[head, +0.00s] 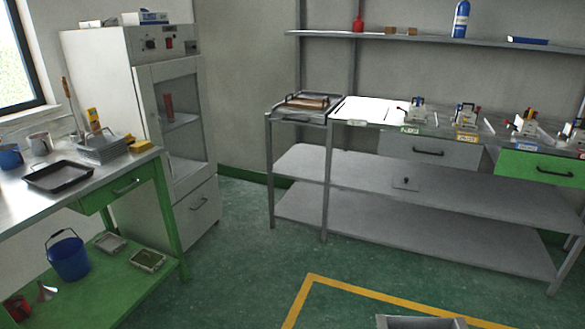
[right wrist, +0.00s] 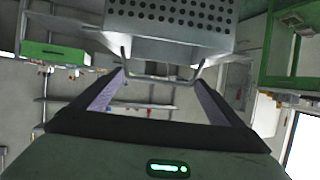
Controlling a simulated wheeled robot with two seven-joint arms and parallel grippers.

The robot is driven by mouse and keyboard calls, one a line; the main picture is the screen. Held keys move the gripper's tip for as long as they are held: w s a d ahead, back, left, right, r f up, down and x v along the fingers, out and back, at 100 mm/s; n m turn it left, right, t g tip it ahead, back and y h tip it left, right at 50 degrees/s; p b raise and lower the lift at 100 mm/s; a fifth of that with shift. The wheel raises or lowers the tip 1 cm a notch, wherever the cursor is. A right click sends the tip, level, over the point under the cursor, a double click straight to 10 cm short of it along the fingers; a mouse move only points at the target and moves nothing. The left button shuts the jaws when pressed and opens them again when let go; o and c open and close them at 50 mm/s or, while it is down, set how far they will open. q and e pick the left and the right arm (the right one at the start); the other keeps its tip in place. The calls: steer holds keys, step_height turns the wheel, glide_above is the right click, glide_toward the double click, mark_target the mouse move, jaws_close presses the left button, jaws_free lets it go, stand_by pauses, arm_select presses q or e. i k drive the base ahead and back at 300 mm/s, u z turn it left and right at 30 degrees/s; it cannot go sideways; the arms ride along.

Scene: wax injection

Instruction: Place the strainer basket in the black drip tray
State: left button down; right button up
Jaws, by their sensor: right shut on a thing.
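The strainer basket (right wrist: 170,22), grey metal with rows of round holes, fills the top of the right wrist view. Its thin wire handle (right wrist: 160,79) lies between the fingertips of my right gripper (right wrist: 158,76), which is shut on it. The basket hangs clear of any surface in that view. The black drip tray (head: 58,177) is shallow and looks empty; it sits on the left workbench in the head view. Neither gripper shows in the head view, and my left gripper is not seen.
The left bench (head: 30,205) also holds mugs (head: 40,143), a metal box (head: 101,147) and a yellow block (head: 140,146) near the tray. A grey open-topped box rim (head: 420,321) shows at the bottom edge. A long steel table (head: 430,180) stands right.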

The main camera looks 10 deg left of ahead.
mark_target(60, 178)
steer(key=u, duration=1.1)
steer(key=i, duration=1)
steer(key=u, duration=0.9)
